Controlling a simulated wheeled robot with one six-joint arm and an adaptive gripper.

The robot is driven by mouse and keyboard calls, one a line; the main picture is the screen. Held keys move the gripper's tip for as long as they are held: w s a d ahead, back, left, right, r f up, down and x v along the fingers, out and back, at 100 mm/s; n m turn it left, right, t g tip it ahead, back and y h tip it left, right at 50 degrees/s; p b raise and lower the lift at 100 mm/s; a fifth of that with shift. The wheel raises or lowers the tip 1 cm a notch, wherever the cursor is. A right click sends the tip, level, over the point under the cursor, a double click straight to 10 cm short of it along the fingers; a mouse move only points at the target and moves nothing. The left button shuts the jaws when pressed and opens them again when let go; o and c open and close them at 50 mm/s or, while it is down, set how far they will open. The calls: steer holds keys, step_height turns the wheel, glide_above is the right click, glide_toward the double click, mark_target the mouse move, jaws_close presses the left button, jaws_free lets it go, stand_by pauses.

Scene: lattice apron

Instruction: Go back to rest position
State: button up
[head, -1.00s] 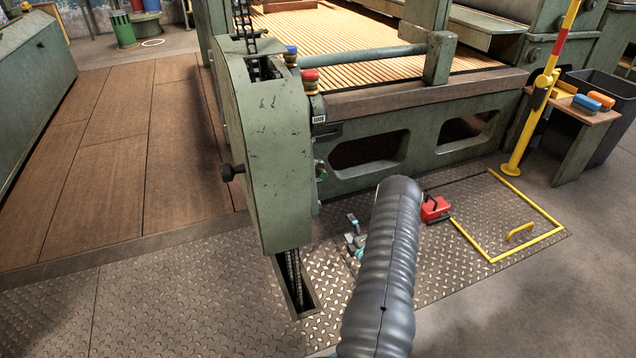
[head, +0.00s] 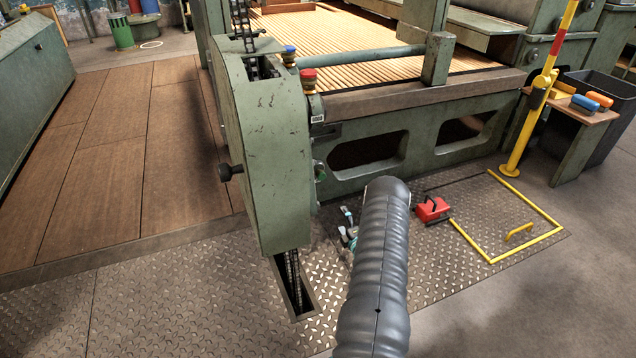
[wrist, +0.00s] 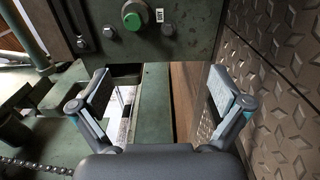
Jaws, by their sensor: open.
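My arm, in a grey ribbed sleeve, rises from the bottom of the head view. Part of my gripper (head: 347,232) shows just left of the sleeve, above the diamond plate floor; the sleeve hides the rest. In the wrist view my gripper (wrist: 160,100) is open, its two fingers wide apart with nothing between them. Beyond the fingers is the green machine housing (wrist: 180,50) with a green button (wrist: 132,20).
The green chain housing (head: 270,150) stands left of my arm, over a floor slot (head: 300,300). A red box (head: 432,209) sits on the plate to the right, near a yellow-framed hatch (head: 520,228). A yellow post (head: 520,140) and side table (head: 585,117) stand further right.

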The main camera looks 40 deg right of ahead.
steer(key=shift+s, duration=0.1)
steer(key=p+v, duration=0.1)
steer(key=v, duration=0.8)
steer(key=shift+s+a, duration=0.15)
steer(key=shift+s, duration=0.2)
steer(key=shift+r+p, duration=0.1)
steer(key=shift+p, duration=0.25)
